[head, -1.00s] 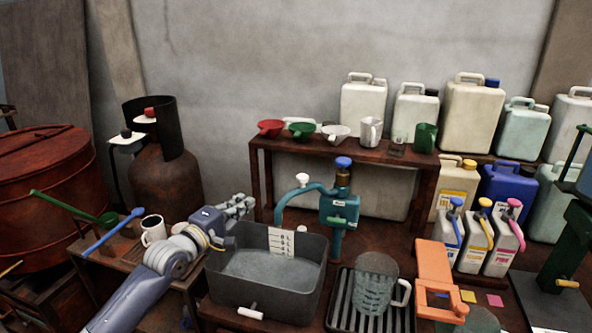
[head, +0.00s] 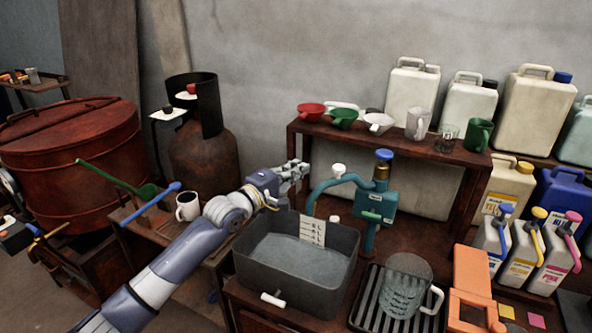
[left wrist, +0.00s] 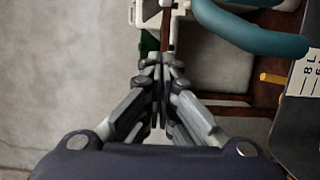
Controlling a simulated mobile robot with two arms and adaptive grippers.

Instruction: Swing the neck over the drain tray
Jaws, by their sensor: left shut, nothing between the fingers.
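The teal neck (head: 343,180) arches left from a teal pump body (head: 376,203) with a blue cap. It has a white knob on top, and its free end hangs by the back-left part of the grey basin (head: 270,282). The black ribbed drain tray (head: 362,314) lies right of the basin, with a clear measuring jug (head: 405,290) standing on it. My left gripper (head: 303,168) is shut and empty, just left of the neck's bend. In the left wrist view, the neck (left wrist: 262,36) shows right of the closed fingertips (left wrist: 160,66), apart from them. My right gripper is out of view.
An orange bracket (head: 472,278) stands right of the drain tray. A shelf (head: 385,143) with funnels and cups is behind the pump. A white mug (head: 187,206) and blue-handled tool (head: 150,204) sit at left. Jerrycans crowd the right.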

